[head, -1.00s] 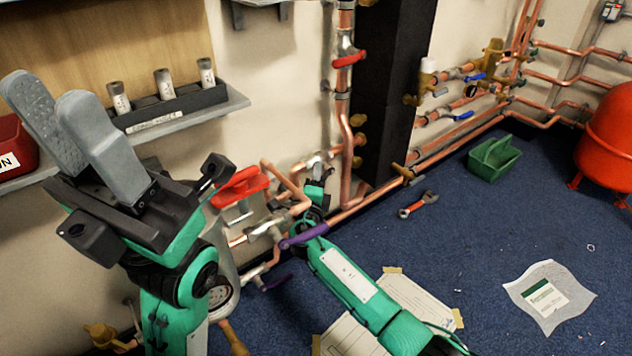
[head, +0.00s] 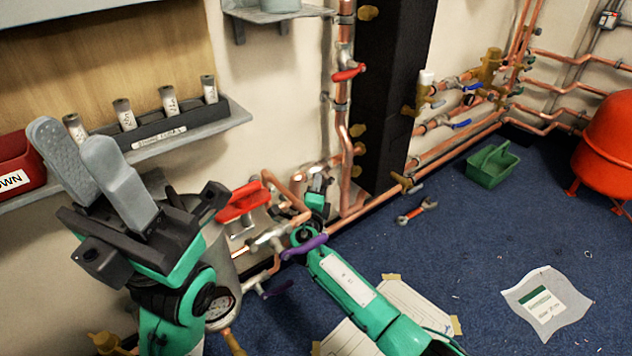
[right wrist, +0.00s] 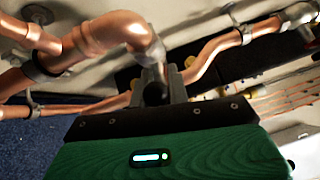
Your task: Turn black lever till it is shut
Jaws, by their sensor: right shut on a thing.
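The black lever (right wrist: 154,94) shows in the right wrist view as a small dark piece between the grey fingers of my right gripper (right wrist: 158,80). The fingers are shut on it, beside a copper elbow pipe (right wrist: 115,32). In the head view my right gripper (head: 318,188) is at the pipework low on the wall. The lever cannot be made out there, and its angle is unclear. My left gripper (head: 78,142) is raised at the left of the head view, empty, with a gap between its grey fingers.
A red lever handle (head: 242,202) and a purple lever (head: 304,247) are close to my right arm.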

